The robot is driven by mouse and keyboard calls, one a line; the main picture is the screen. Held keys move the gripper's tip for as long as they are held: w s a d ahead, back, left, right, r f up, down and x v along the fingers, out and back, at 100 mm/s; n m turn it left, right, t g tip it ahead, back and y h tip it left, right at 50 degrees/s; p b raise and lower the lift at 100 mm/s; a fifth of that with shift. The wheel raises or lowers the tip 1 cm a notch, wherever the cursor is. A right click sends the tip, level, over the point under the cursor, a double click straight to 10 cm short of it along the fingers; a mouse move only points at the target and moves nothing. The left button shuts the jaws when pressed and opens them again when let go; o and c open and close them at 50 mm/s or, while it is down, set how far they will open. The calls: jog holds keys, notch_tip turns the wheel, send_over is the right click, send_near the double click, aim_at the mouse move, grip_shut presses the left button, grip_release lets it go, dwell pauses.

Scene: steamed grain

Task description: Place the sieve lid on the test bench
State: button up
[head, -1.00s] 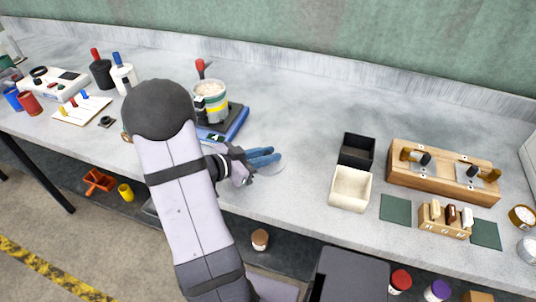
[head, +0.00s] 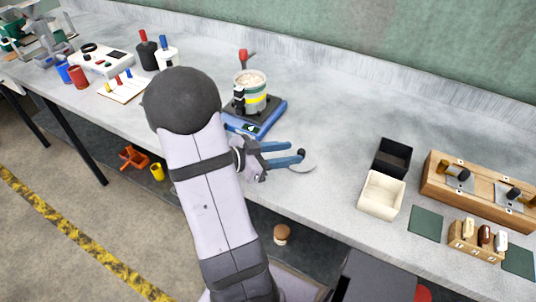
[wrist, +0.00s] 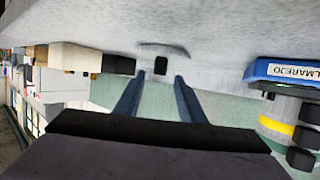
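The sieve lid (head: 308,168) is a pale grey disc with a black knob, lying on the test bench (head: 330,130) near its front edge. In the wrist view, which is upside down, the lid (wrist: 165,48) lies flat against the bench with its knob pointing away from it. My gripper (head: 301,154) has blue fingers, spread apart and empty. In the wrist view, my gripper (wrist: 159,77) lines up with the knob, which shows between and just beyond the fingertips, with clear gaps on both sides.
A blue scale (head: 270,117) bearing a banded pot (head: 250,91) stands behind the gripper. A cream box (head: 381,195) and a black box (head: 392,158) stand to the right. A wooden rack (head: 470,187) is farther right. Bench between lid and boxes is clear.

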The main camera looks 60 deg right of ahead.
jog(key=v, duration=0.6)
jog(key=shift+w+a+r, duration=0.1)
jog(key=shift+w+a, duration=0.05)
jog(key=shift+a, duration=0.1)
